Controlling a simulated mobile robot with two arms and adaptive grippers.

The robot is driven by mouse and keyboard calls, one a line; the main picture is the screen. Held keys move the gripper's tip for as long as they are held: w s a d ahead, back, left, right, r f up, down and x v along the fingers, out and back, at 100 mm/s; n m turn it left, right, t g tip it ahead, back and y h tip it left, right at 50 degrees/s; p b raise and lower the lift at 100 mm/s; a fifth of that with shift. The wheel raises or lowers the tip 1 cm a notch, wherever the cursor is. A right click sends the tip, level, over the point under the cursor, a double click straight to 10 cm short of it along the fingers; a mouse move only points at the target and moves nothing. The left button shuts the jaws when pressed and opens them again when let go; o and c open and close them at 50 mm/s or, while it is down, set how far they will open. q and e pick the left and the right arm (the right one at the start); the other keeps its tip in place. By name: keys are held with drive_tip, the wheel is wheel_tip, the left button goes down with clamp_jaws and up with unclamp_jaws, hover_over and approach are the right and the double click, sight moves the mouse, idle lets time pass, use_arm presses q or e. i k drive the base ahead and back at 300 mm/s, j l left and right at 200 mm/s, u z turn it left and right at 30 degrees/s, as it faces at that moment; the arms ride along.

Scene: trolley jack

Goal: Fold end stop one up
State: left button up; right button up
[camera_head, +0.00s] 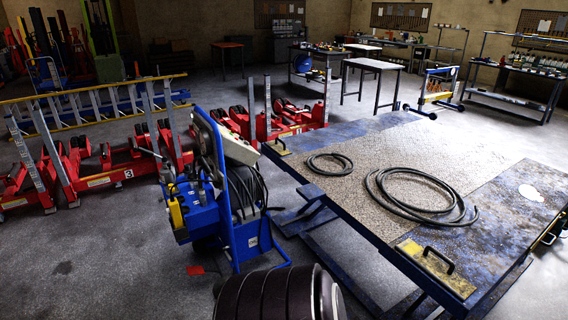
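A large blue lift platform (345,191) stands at the right with a speckled grey, worn top. A yellow plate with a black handle (437,265) lies flat at its near edge. A similar, smaller-looking yellow plate (276,148) with a handle lies flat at its far left corner. Part of another dark handle (549,238) shows at the right picture edge. No label tells which part is end stop one. Neither of my grippers is in view.
Two coiled black hoses (421,196) (329,163) lie on the platform. A blue wheeled power unit (205,215) stands left of it. Red numbered jacks (130,172) and a yellow ladder (90,98) stand farther left. A dark ribbed round thing (275,297) fills the bottom middle.

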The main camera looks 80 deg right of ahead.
sight(446, 276)
drive_tip(key=z, duration=3.95)
drive_tip(key=u, duration=0.4)
drive_tip(key=i+l+u, duration=0.1)
drive_tip(key=u, duration=0.35)
drive_tip(key=i+l+u, duration=0.1)
drive_tip(key=l+u, duration=0.15)
drive_tip(key=u, duration=0.25)
drive_tip(key=l+u, duration=0.15)
drive_tip(key=u, duration=0.3)
drive_tip(key=l+u, duration=0.25)
drive_tip(key=u, duration=0.2)
drive_tip(key=l+u, duration=0.15)
drive_tip(key=l, duration=0.25)
drive_tip(key=k+l+u, duration=0.15)
drive_tip(key=l, duration=0.25)
drive_tip(key=l+u, duration=0.15)
drive_tip(key=l, duration=0.3)
drive_tip(key=k+l+u, duration=0.15)
drive_tip(key=l, duration=0.2)
drive_tip(key=k+l+u, duration=0.15)
drive_tip(key=l, duration=0.25)
drive_tip(key=k+l+u, duration=0.15)
drive_tip(key=l, duration=0.25)
drive_tip(key=k+l+u, duration=0.1)
drive_tip(key=l, duration=0.25)
